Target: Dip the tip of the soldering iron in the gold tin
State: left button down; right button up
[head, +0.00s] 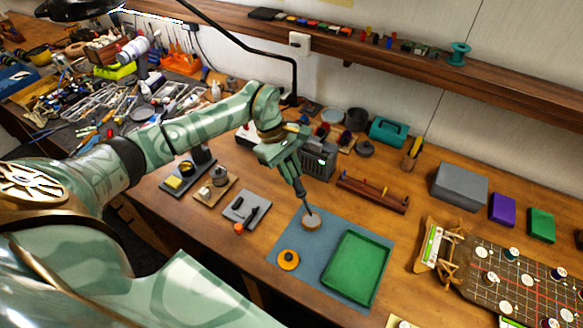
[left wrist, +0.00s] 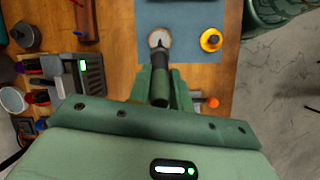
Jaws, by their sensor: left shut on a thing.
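My left gripper (head: 293,172) is shut on the dark handle of the soldering iron (head: 303,194), which points down toward the mat. In the left wrist view, the iron (left wrist: 160,90) lies between my left fingers. Its thin tip reaches a small round tan-gold tin (head: 311,224) with a pale inside, on the blue-grey mat. The tin also shows in the left wrist view (left wrist: 153,39), where the iron's end overlaps it. I cannot tell whether the tip touches the tin's contents. My right gripper is not in view.
An orange-yellow ring (head: 288,260) and a green tray (head: 356,268) are on the mat (head: 318,283). A grey station (head: 319,160) stands behind the iron, with a wooden rack (head: 371,195) to its right. A checked board (head: 515,278) lies at right.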

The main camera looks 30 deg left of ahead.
pick_arm(q)
jog(key=shift+f+b, duration=0.3)
jog(key=shift+b, duration=0.05)
dwell(0.4)
jog(key=shift+f, duration=0.1)
jog(key=shift+f, duration=0.15)
dwell(1.2)
jog(key=shift+f+b, duration=0.45)
jog(key=shift+b, duration=0.2)
dwell(0.9)
dwell(2.0)
jog(key=shift+r, duration=0.1)
dwell(1.2)
